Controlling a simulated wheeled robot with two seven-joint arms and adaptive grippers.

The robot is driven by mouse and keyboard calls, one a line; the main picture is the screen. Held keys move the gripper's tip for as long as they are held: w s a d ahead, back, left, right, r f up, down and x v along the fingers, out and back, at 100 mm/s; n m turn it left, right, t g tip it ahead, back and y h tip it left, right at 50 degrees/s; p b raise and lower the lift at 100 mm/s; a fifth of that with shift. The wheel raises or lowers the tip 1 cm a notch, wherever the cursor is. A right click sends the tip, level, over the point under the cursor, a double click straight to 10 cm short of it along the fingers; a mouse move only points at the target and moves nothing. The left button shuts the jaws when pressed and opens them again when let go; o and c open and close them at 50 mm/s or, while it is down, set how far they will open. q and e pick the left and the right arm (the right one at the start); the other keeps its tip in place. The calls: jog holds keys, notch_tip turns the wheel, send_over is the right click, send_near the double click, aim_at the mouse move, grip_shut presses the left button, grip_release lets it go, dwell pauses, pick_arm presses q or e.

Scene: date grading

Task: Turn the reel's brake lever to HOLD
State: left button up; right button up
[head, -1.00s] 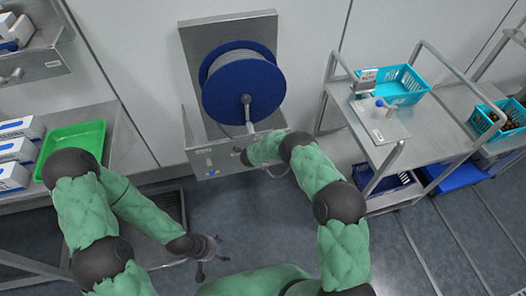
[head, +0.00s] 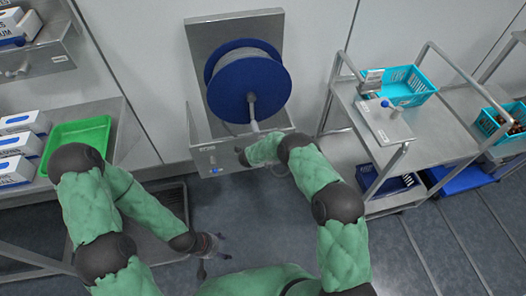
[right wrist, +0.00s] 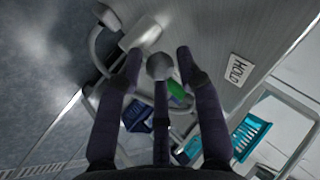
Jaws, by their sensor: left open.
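The reel (head: 238,92) has a blue disc and stands against a steel back plate, with a crank arm hanging from its hub. In the right wrist view a white HOLD label (right wrist: 236,70) is on the steel panel, right of my right gripper (right wrist: 160,62). The fingers of that gripper are apart. A grey ball knob (right wrist: 159,67), possibly the brake lever's end, shows between the fingertips; I cannot tell if they touch it. The lever's shaft is hidden. My left gripper (head: 215,250) is open and empty, low over the floor.
A steel cart (head: 370,165) to the right carries a teal basket (head: 408,98) and a small scale-like device (head: 383,120). A green tray (head: 76,134) lies on the left bench. A white cylindrical handle (right wrist: 138,34) is just beyond the right gripper's fingers.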

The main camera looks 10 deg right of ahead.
jog(key=v, duration=1.2)
dwell(0.5)
jog(key=s+d+f+n+g+y, duration=0.1)
jog(key=s+f+n+y, duration=0.1)
jog(key=s+f+n, duration=0.35)
jog(key=s+d+f+n+g+y, duration=0.1)
jog(key=s+f+n+y, duration=0.15)
jog(key=s, duration=0.65)
jog(key=s+a+r+n+g+y, duration=0.2)
jog(key=s+n+g+y, duration=0.2)
jog(key=s, duration=1.5)
jog(key=shift+n+g, duration=0.4)
jog(key=shift+n, duration=0.6)
